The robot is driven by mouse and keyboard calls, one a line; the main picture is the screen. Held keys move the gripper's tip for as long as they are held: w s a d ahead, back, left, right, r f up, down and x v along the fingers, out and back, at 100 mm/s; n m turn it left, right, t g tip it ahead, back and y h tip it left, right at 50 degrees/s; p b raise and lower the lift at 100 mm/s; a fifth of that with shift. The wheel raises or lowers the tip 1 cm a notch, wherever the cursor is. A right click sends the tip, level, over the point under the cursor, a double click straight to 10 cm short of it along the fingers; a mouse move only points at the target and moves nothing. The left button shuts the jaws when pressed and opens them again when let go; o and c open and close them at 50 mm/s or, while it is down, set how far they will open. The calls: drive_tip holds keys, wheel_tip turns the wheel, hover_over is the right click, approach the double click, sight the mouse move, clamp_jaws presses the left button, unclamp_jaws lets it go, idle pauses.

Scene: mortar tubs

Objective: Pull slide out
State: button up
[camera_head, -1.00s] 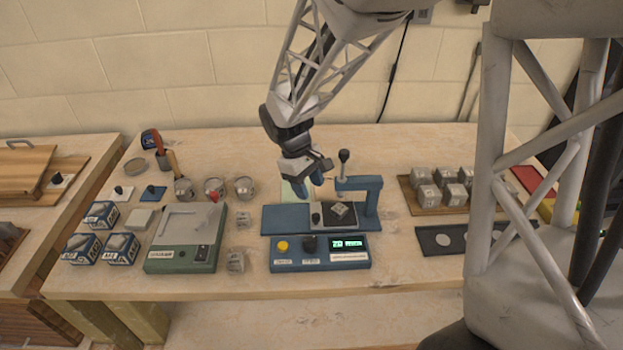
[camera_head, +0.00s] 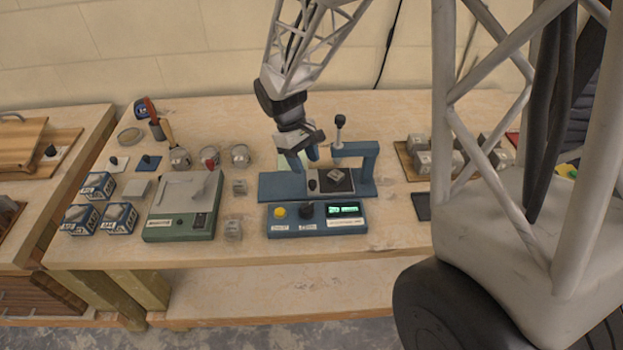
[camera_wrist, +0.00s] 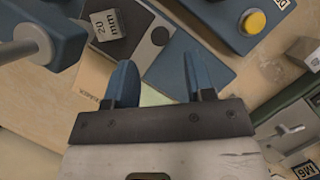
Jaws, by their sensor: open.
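The slide is a dark plate (camera_head: 331,181) with a black knob (camera_head: 312,186) at its left end, set in the blue stand (camera_head: 368,170). A grey cube (camera_head: 334,174) sits on the plate.
A blue control box (camera_head: 317,218) with a yellow button and lit display stands in front of the stand. Several grey cubes (camera_head: 420,160) stand on a board to the right, partly hidden.

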sight(312, 182)
drive_tip(key=shift+x, duration=3.1)
clamp_jaws()
